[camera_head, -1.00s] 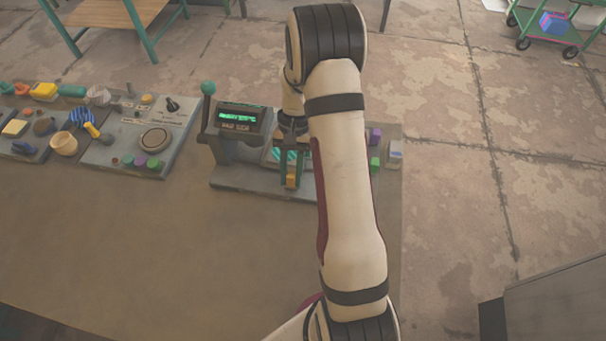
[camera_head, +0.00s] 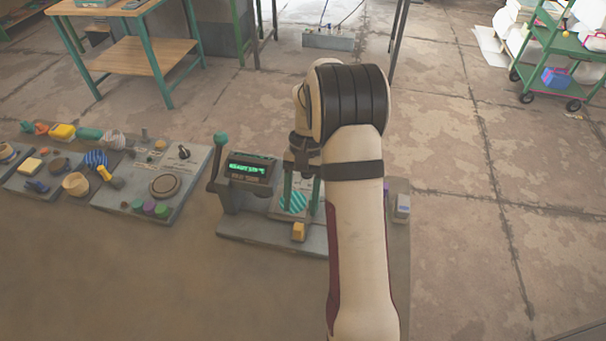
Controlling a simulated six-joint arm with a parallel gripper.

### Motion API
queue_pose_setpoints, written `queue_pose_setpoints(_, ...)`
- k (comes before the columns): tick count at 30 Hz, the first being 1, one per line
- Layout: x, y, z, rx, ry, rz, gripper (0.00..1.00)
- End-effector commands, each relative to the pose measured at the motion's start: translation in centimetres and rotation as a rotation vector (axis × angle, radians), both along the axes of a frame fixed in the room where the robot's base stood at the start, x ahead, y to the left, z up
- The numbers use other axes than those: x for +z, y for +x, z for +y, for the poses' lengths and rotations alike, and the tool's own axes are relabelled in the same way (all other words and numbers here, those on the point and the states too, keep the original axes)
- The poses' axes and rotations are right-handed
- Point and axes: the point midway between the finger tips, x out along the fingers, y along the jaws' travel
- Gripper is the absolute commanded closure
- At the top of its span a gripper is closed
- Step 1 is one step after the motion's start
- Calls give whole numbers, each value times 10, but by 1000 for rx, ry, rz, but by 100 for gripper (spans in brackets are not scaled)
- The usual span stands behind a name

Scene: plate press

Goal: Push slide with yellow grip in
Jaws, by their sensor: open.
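The press (camera_head: 232,200) stands on a grey base on the table, with a lit green display and a lever with a green knob at its left. The slide's yellow grip (camera_head: 299,231) sticks out at the front of the press. A teal and white striped plate (camera_head: 292,203) lies just behind the grip. My gripper (camera_head: 301,207) points down with its green fingers spread, one on each side of the striped plate in the picture. It is behind and above the yellow grip and appears apart from it. My arm hides the right part of the press.
A control panel (camera_head: 190,158) with a round dial and coloured buttons lies left of the press. Several loose parts, including a yellow block (camera_head: 62,132), lie further left. A small grey-white block (camera_head: 402,207) stands right of my arm. The table front (camera_head: 150,270) is clear.

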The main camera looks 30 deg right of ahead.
Motion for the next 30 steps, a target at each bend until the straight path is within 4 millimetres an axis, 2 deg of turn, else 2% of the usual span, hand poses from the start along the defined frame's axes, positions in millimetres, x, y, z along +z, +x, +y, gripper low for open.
queue_pose_setpoints(3,33,11,-10,-3,-3,-4,43)
queue_pose_setpoints(9,72,21,-22,0,-1,-3,43)
queue_pose_setpoints(13,81,24,-24,-1,0,-1,43)
queue_pose_setpoints(22,83,22,-22,2,-12,-7,43)
queue_pose_setpoints(30,98,-15,16,7,-253,-239,43)
